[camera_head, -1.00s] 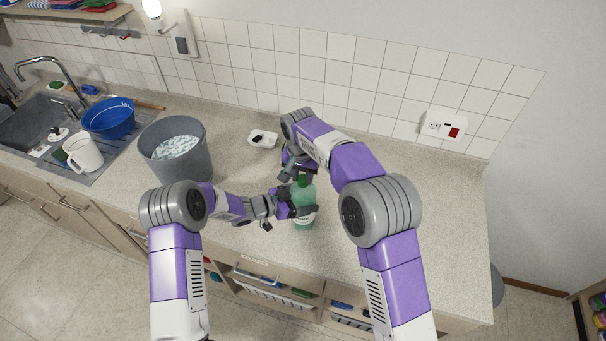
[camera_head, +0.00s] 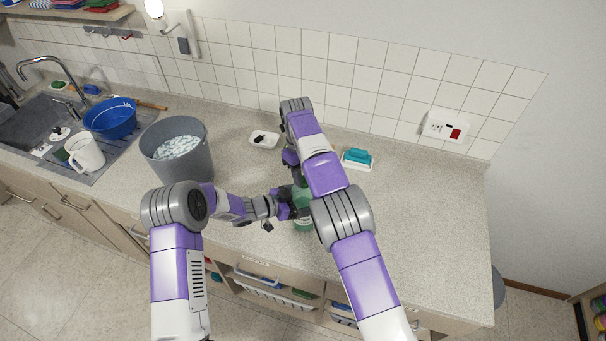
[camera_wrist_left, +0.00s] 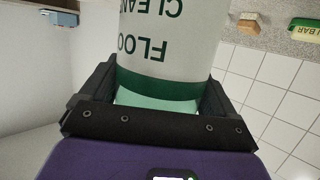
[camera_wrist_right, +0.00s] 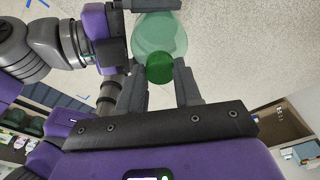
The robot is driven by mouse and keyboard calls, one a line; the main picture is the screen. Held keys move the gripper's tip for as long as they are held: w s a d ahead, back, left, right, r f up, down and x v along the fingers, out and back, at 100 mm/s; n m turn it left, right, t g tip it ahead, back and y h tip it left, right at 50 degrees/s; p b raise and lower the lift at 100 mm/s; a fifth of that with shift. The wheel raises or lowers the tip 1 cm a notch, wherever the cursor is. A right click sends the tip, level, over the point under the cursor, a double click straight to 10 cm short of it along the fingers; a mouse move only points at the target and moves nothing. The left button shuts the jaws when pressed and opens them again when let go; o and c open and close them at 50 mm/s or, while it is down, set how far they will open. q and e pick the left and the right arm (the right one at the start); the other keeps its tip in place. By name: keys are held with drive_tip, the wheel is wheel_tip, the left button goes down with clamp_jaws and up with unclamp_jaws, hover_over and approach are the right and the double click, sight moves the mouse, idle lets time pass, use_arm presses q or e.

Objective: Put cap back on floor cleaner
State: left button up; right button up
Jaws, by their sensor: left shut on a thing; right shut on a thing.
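The floor cleaner is a translucent green bottle (camera_head: 304,224) with a white label, upright near the counter's front edge. Its lettering fills the top of the left wrist view (camera_wrist_left: 165,40). My left gripper (camera_head: 291,210) is shut around the bottle from the left. My right gripper (camera_wrist_right: 160,73) is shut on the dark green cap (camera_wrist_right: 159,67), which lines up over the bottle's top in the right wrist view. My right arm hides the bottle's neck in the head view, so I cannot tell whether the cap touches it or sits on it.
A grey bucket (camera_head: 157,134) stands left of my arms. A white dish with a dark item (camera_head: 264,139) and a teal brush in a white dish (camera_head: 357,157) lie behind. The counter (camera_head: 430,220) is clear on the right. A sink (camera_head: 35,122) is at far left.

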drive_tip(key=m, duration=0.4)
drive_tip(key=shift+d, duration=0.1)
drive_tip(key=o, duration=1)
drive_tip(key=shift+r, duration=2.25)
drive_tip(key=shift+c, duration=0.4)
